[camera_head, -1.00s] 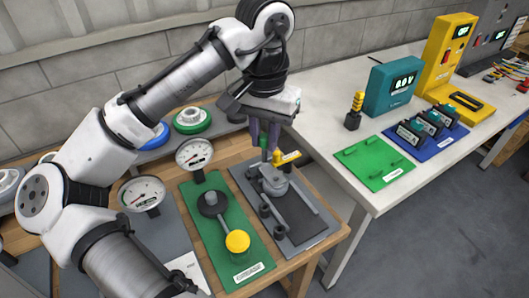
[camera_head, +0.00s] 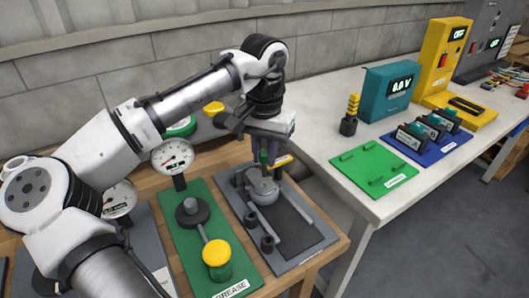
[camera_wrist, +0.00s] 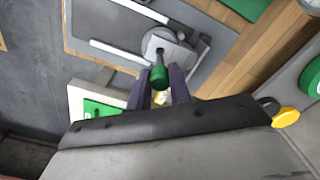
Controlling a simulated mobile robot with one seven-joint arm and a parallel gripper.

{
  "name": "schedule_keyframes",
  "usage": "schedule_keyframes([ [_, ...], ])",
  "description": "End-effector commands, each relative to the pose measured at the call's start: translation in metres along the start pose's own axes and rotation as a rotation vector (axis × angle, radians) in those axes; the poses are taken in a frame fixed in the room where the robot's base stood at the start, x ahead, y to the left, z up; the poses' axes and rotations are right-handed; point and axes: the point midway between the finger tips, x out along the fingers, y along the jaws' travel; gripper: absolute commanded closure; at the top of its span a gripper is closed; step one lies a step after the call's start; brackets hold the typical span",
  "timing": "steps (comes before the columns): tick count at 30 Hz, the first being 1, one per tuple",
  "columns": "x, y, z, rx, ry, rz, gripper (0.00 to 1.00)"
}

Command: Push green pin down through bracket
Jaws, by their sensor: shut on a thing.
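The green pin (camera_head: 263,157) is upright between the fingers of my gripper (camera_head: 265,162), which is shut on it.
A green grease board (camera_head: 190,243) with a yellow knob (camera_head: 217,253) and a gauge (camera_head: 173,156) lie to the left. A white bench on the right holds a green board (camera_head: 373,172), a blue board (camera_head: 440,150) and a teal meter (camera_head: 390,90). A yellow item is close behind my gripper.

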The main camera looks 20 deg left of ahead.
Motion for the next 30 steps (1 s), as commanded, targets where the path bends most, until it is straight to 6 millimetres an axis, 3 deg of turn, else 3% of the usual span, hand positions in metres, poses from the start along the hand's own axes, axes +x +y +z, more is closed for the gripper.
schedule_keyframes([
  [5,0.0141,-0.0004,0.0002,-0.001,-0.001,-0.002,1.0],
  [30,0.0152,-0.0002,0.0002,-0.001,0.0,-0.001,1.0],
])
